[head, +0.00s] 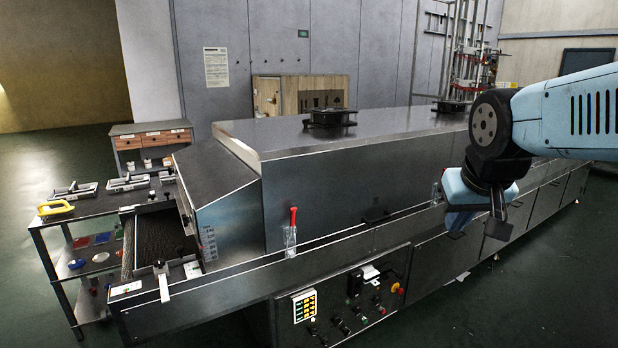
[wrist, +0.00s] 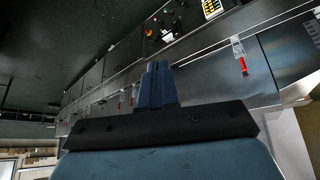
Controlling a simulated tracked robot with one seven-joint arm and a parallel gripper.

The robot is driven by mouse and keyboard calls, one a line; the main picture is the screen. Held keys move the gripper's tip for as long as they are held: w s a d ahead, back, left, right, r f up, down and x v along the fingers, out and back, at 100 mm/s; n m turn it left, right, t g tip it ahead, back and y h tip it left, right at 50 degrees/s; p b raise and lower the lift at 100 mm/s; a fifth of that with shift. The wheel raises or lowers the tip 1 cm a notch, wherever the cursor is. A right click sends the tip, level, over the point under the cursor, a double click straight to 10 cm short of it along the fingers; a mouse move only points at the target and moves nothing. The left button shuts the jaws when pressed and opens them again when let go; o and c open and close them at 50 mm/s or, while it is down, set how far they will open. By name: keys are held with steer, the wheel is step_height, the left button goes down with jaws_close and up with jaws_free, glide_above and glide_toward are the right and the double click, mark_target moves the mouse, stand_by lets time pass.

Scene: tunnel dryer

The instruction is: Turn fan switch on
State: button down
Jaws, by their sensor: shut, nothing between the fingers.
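The control panel (head: 345,300) is on the front of the long metal dryer, at the lower middle of the head view. It carries several small dark knobs or switches (head: 340,326), coloured buttons and a red-and-yellow knob (head: 397,288). I cannot tell which one is the fan switch or how it is set. The panel also shows in the wrist view (wrist: 165,27), at the top and upside down. My gripper (head: 497,228) is shut and empty, in front of the dryer and right of the panel, well apart from it. Its closed fingers (wrist: 158,85) show in the wrist view.
A metal side table (head: 60,225) stands at the left.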

steer(key=shift+y, duration=0.3)
steer(key=s, duration=0.1)
steer(key=s+a, duration=0.1)
steer(key=s, duration=0.3)
steer(key=shift+s+a+f, duration=0.1)
steer(key=shift+a+f, duration=0.2)
steer(key=shift+f, duration=0.1)
steer(key=shift+a+n, duration=0.15)
steer(key=shift+n, duration=0.15)
